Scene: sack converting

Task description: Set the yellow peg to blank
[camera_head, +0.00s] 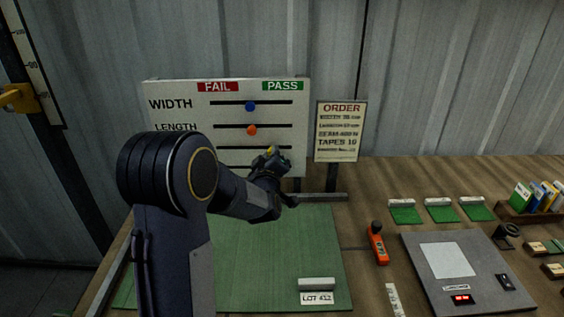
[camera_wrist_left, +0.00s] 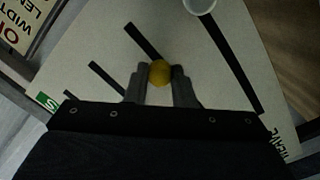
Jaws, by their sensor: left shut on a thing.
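The yellow peg (camera_head: 270,149) is on the third slot of the white check board (camera_head: 180,92), right of the blue peg (camera_head: 250,106) and orange peg (camera_head: 252,130) above it. It sits below the left part of the green PASS label (camera_head: 282,86). My left gripper (camera_head: 273,156) is at the board. In the left wrist view, the yellow peg (camera_wrist_left: 160,73) is between the two fingertips (camera_wrist_left: 161,78), which are shut on it. My left arm hides the lower left of the board. My right gripper is not in view.
A white round peg (camera_wrist_left: 200,4) shows on the neighbouring slot in the left wrist view. The red FAIL label (camera_head: 217,87) is at the board's upper left. An order sign (camera_head: 340,131) stands right of the board. A green mat (camera_head: 300,245) lies in front; an orange tool (camera_head: 378,246) lies beside it.

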